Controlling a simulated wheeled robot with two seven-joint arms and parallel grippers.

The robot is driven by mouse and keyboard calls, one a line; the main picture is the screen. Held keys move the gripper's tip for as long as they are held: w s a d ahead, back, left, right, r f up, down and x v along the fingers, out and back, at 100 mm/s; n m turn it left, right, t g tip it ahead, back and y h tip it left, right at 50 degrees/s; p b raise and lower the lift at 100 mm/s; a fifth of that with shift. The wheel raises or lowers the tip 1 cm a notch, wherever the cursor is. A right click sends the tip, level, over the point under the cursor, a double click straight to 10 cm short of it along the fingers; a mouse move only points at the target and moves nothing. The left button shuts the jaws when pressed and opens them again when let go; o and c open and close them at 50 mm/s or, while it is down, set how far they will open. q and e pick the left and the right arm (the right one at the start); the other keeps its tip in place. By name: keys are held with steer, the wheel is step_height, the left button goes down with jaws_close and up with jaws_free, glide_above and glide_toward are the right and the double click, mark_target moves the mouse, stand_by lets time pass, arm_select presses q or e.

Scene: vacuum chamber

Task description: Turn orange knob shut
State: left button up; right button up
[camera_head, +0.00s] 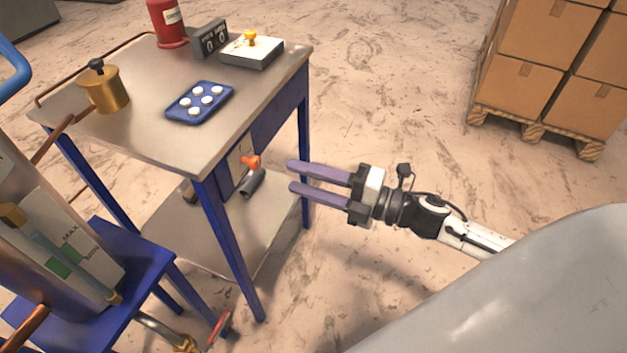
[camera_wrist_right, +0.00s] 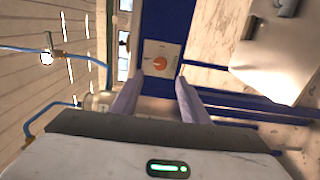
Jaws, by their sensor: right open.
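The orange knob (camera_head: 251,162) is on a pale panel (camera_head: 238,163) under the right side of the table top, partly seen from above. In the right wrist view the orange knob (camera_wrist_right: 159,63) sits on its pale plate, ahead of and between my two fingers. My right gripper (camera_head: 291,176) is open and empty, with two purple fingers pointing left toward the knob. A gap separates the fingertips from the knob. The right gripper also shows in the wrist view (camera_wrist_right: 158,92). My left gripper is not in view.
The blue-legged table (camera_head: 150,130) carries a brass pot (camera_head: 104,90), a blue tray with white buttons (camera_head: 200,102), a red canister (camera_head: 167,24) and a white box with a yellow knob (camera_head: 251,50). Boxes on a pallet (camera_head: 535,128) stand at right. Floor around my right gripper is clear.

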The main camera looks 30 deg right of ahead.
steer(key=shift+v, duration=1.15)
